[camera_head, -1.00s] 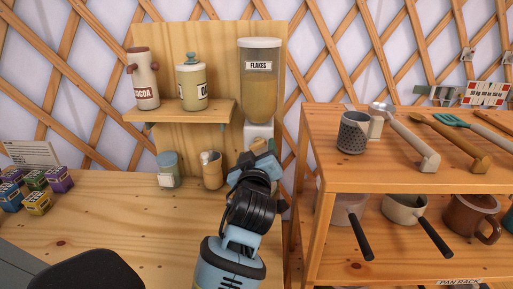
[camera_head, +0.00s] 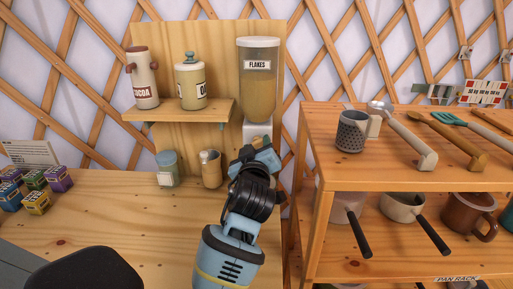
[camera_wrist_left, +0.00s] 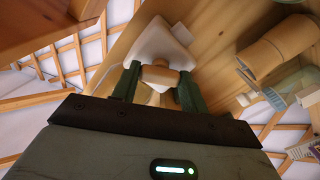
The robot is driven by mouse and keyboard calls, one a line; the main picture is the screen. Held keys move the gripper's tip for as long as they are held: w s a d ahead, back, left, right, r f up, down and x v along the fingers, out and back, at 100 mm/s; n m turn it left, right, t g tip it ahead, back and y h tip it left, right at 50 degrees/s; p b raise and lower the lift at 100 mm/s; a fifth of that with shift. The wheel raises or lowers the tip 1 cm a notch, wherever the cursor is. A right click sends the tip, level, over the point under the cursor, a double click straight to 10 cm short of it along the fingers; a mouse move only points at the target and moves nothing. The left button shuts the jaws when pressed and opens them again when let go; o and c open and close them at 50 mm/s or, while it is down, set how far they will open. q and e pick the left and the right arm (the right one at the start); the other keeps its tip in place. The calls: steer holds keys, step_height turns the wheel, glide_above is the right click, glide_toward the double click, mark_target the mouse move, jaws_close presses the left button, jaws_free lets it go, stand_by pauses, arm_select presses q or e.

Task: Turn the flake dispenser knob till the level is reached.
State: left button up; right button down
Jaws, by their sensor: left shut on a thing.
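The flake dispenser (camera_head: 259,85) is a tall clear container with tan flakes and a FLAKES label, fixed to the wooden back panel above its white outlet (camera_head: 257,130). My left gripper (camera_head: 262,152) is in front of and just below the outlet. In the left wrist view, the gripper (camera_wrist_left: 158,84) has its dark green fingers on either side of the wooden knob (camera_wrist_left: 160,75), shut on it under the white dispenser part (camera_wrist_left: 160,42). The gripper hides the knob in the head view. I cannot see any vessel under the outlet or a level mark. My right gripper is out of view.
A shelf (camera_head: 180,112) left of the dispenser holds a cocoa jar (camera_head: 144,78) and an oats jar (camera_head: 191,84). A wooden rack (camera_head: 320,170) with a grater (camera_head: 351,132) and utensils stands close on the right.

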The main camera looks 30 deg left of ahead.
arm_select(q)
steer(key=shift+r+m+p, duration=0.2)
steer(key=shift+m+p, duration=0.65)
steer(key=shift+m, duration=0.45)
steer(key=shift+m+p, duration=0.55)
steer(key=shift+m, duration=0.55)
steer(key=shift+f+m, duration=0.1)
steer(key=shift+m, duration=0.3)
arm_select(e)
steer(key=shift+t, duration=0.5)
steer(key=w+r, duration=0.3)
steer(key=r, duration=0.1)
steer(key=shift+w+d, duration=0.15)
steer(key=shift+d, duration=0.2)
arm_select(q)
steer(key=shift+f, duration=0.15)
steer(key=o, duration=1)
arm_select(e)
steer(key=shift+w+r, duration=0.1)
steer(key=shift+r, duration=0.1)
arm_select(q)
steer(key=shift+s, duration=0.1)
